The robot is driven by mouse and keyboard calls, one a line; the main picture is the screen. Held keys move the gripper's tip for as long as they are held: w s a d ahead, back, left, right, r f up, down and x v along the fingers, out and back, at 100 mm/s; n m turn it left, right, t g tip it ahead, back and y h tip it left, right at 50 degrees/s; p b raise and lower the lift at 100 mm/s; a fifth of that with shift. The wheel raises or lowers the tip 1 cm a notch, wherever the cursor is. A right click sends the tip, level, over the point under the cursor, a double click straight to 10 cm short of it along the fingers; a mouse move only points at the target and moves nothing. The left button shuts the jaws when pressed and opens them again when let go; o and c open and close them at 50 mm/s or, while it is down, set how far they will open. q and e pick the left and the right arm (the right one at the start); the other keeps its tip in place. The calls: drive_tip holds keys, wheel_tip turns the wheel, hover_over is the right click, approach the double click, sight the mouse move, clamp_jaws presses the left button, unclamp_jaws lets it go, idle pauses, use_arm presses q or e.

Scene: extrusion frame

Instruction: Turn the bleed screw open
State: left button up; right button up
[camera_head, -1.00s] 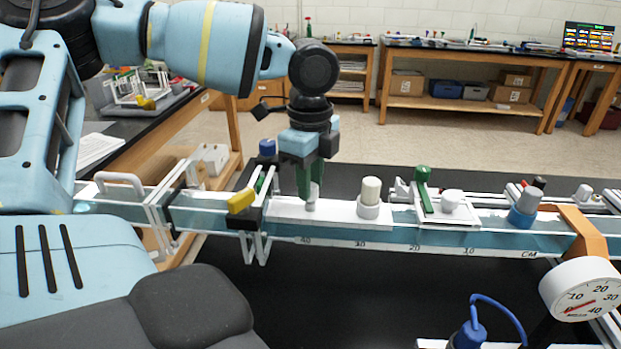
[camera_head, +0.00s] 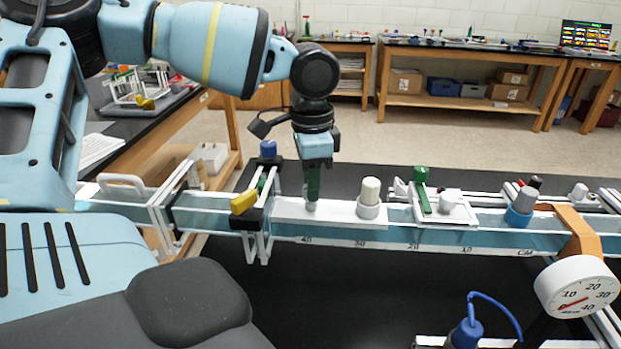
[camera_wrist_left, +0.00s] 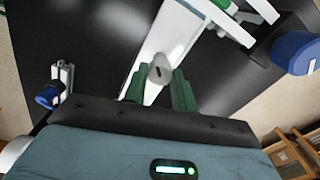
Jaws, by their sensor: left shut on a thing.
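The bleed screw looks to be the small grey knob (camera_head: 311,206) on the white plate of the long rail. In the left wrist view the knob (camera_wrist_left: 160,70) is pale with a dark slot mark on its top. My left gripper (camera_head: 312,196) points straight down over it, its green fingers on either side. In the left wrist view the gripper (camera_wrist_left: 159,88) is shut on the knob, which shows between the fingertips. In the head view the fingers hide most of the knob. My right gripper is in neither view.
A cream cylinder knob (camera_head: 370,191) stands just right of my left gripper. A yellow-handled black clamp (camera_head: 247,204) is close on the left. A green lever (camera_head: 421,190), a blue-based knob (camera_head: 520,208) and a round gauge (camera_head: 578,288) are farther right.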

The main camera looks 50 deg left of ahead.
use_arm(q)
drive_tip(key=shift+n, duration=1.5)
drive_tip(key=o, duration=1)
drive_tip(key=shift+r, duration=3.9)
